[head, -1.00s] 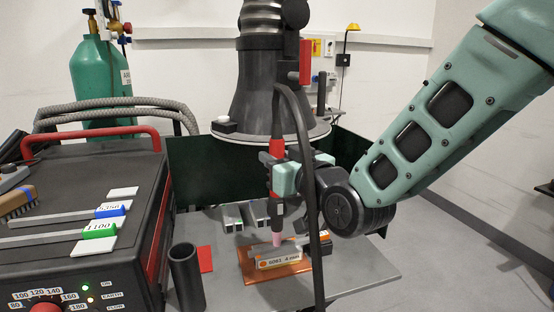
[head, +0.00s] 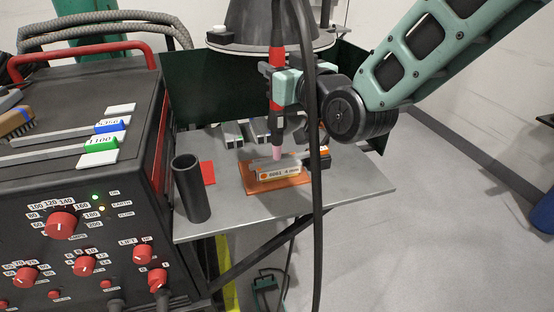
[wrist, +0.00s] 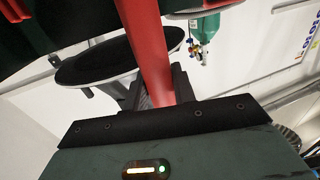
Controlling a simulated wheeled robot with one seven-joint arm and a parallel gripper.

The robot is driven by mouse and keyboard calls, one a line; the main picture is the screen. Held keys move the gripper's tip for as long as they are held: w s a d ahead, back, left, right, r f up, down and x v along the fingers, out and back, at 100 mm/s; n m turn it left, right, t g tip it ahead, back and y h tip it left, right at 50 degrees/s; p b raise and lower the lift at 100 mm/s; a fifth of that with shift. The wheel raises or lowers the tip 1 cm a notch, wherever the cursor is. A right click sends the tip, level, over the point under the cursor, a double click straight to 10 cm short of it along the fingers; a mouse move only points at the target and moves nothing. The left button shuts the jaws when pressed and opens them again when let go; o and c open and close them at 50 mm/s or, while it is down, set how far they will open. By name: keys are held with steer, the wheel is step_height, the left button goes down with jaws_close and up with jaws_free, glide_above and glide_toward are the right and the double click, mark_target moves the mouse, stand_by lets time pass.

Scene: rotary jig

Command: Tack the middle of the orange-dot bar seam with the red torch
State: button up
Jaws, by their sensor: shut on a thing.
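My gripper (head: 277,88) is shut on the red torch (head: 277,62) and holds it upright over the table, nozzle down. The torch's red handle also shows between the jaws in the wrist view (wrist: 150,50). Its pink nozzle (head: 278,153) is at the top of the orange-dot bar (head: 285,171), near the middle of its length; I cannot tell whether it touches. The bar carries a printed label with an orange dot and lies on an orange-brown plate (head: 262,188). The seam is too small to make out, and the torch and its cable partly hide the bar's right part.
Grey bars (head: 232,134) lie behind the plate. A black tube (head: 190,190) stands at the left of the table (head: 350,193), beside a red card (head: 208,173). The welding machine (head: 80,200) fills the left. The torch cable (head: 314,200) hangs in front. The table's right is clear.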

steer(key=shift+f+b, duration=0.4)
steer(key=shift+b, duration=0.1)
stand_by(0.9)
steer(key=shift+r+b, duration=0.15)
steer(key=shift+b, duration=0.4)
stand_by(1.6)
steer(key=shift+r, duration=0.65)
stand_by(3.8)
